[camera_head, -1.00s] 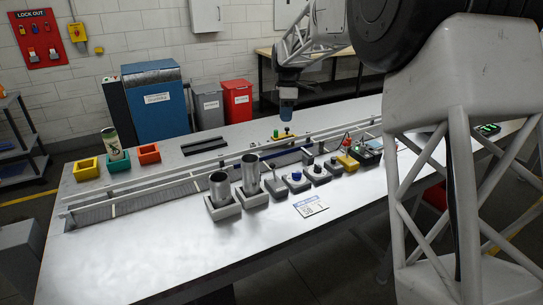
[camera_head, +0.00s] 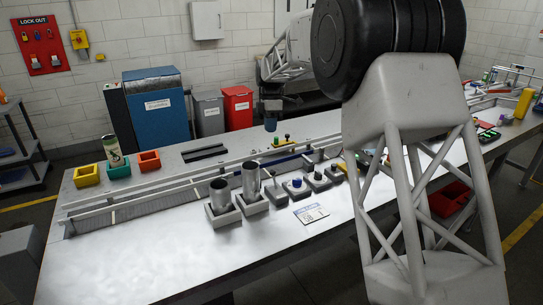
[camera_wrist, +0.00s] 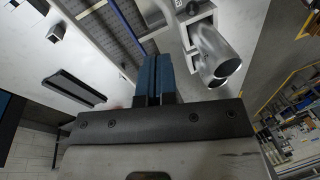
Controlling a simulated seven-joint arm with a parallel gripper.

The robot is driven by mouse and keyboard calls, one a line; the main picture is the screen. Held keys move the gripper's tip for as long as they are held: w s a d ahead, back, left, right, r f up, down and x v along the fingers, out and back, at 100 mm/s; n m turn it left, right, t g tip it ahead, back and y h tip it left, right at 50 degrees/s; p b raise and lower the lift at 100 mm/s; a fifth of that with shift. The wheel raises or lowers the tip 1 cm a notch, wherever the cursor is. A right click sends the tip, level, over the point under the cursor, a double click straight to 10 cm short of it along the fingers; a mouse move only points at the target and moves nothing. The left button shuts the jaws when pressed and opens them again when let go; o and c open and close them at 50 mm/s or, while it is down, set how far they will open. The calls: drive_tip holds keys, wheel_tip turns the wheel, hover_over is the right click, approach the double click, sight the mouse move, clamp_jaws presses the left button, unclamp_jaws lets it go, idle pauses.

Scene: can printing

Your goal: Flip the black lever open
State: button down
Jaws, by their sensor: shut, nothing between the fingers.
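My gripper (camera_head: 271,122) has blue fingers that are shut and empty. It hangs above the far side of the table, behind the conveyor. In the wrist view its blue fingertips (camera_wrist: 154,75) are together, with no object between them. A small black knob (camera_wrist: 193,8), possibly the end of the black lever, shows at the top of the wrist view, apart from the fingers. In the head view a row of small grey control boxes (camera_head: 297,186) stands right of the cans. Which one bears the lever is too small to tell.
Two silver cans (camera_head: 220,191) stand in grey holders in front of the conveyor (camera_head: 150,190). One also shows in the wrist view (camera_wrist: 215,60). Yellow (camera_head: 87,176), teal and orange bins stand at the back left. A white label sheet (camera_head: 310,213) lies near the front. The front left table is clear.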

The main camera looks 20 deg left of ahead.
drive_tip(key=shift+f, duration=0.15)
approach(274, 180)
wheel_tip(274, 180, down, 4)
drive_tip(key=w+a, duration=0.2)
drive_tip(key=w, duration=0.1)
drive_tip(key=shift+s+d+f, duration=0.3)
drive_tip(key=shift+s+f, duration=0.15)
drive_tip(key=shift+s, duration=0.35)
